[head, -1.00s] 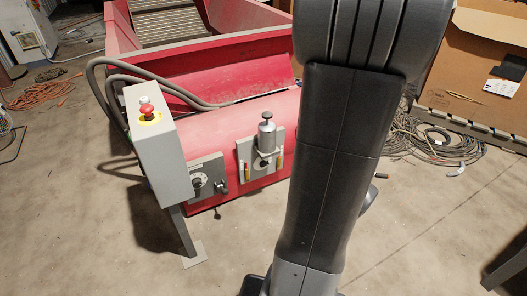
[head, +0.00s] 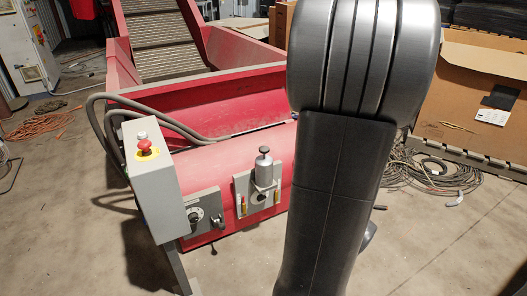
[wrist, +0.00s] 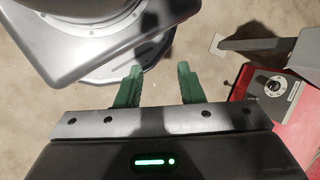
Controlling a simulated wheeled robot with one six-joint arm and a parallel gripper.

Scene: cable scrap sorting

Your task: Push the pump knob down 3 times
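The pump stands on a grey plate on the red machine in the head view. Its dark round pump knob (head: 264,150) tops a silver cylinder (head: 264,172) and is up, with a short rod showing below it. My gripper (wrist: 158,72) shows in the wrist view with two green fingers apart and nothing between them. It points down over the concrete floor and my own base, away from the pump. The pump is not in the wrist view. My gripper is hidden behind my arm in the head view.
A grey control box with a red button (head: 145,147) stands left of the pump. A rotary switch panel (head: 203,212) sits between them; it also shows in the wrist view (wrist: 272,88). Grey hoses (head: 150,103) arch behind the box. Coiled cables (head: 430,175) lie at right.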

